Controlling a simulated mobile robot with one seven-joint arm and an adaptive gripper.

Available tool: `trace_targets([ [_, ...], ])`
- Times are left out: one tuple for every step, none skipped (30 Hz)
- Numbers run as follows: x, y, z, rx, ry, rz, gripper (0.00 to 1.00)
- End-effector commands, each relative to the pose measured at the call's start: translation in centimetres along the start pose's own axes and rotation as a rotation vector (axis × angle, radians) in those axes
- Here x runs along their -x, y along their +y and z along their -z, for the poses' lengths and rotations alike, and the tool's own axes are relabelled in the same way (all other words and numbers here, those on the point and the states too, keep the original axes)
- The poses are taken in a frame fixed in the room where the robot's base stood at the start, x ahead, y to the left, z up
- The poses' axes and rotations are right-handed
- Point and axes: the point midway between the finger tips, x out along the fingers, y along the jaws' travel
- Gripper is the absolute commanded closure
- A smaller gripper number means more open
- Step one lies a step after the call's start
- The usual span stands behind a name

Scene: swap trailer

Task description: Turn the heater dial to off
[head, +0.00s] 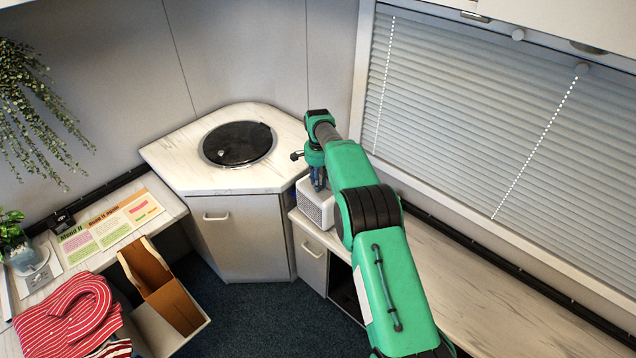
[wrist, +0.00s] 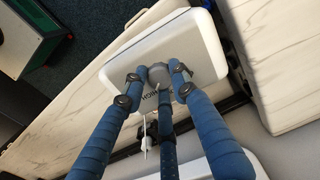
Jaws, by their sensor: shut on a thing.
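The heater is a small white box (head: 315,205) on the right-hand counter, beside the corner cabinet. In the wrist view its pale top (wrist: 185,50) fills the middle. A round grey dial (wrist: 158,74) sits on that top near the edge. My gripper (wrist: 155,78) has its blue, padded fingers on either side of the dial, shut on it. In the head view my gripper (head: 318,182) points down onto the heater, and my arm partly hides the heater. Dark lettering shows beside the dial, partly covered by a finger, so the dial's setting cannot be read.
A corner cabinet (head: 180,160) with a round black lid (head: 238,143) stands left of the heater. The long counter (head: 490,290) on the right is bare. Window blinds (head: 500,120) hang behind my arm. Striped cloth (head: 70,310) and an open drawer (head: 155,330) are at lower left.

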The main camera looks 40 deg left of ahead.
Motion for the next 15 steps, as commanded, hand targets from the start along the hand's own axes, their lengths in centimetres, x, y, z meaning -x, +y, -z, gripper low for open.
trace_targets([
  [-0.04,0.0,0.0,0.024,0.0,0.0,0.99],
  [-0.03,-0.01,0.01,0.04,0.0,0.0,0.99],
  [0.03,-0.03,0.02,0.065,0.0,0.0,0.99],
  [0.03,-0.03,0.01,0.085,0.0,0.0,0.99],
  [0.01,-0.01,0.0,0.105,0.0,0.0,0.99],
  [0.03,-0.02,0.01,0.135,0.0,0.0,0.99],
  [0.01,-0.03,0.01,0.16,0.0,0.0,0.99],
  [-0.03,-0.02,0.0,0.184,0.0,0.0,0.99],
  [0.02,-0.04,0.02,0.219,0.001,0.001,0.99],
  [0.05,-0.04,0.01,0.245,0.001,0.001,0.99],
  [0.02,-0.03,0.0,0.272,0.0,0.0,0.99],
  [0.02,-0.03,0.0,0.309,0.0,0.0,0.99],
  [0.03,-0.04,0.01,0.337,0.0,0.0,0.99],
  [0.0,-0.04,0.01,0.366,0.0,0.0,0.99],
  [-0.03,-0.03,0.0,0.404,0.0,0.0,0.99],
])
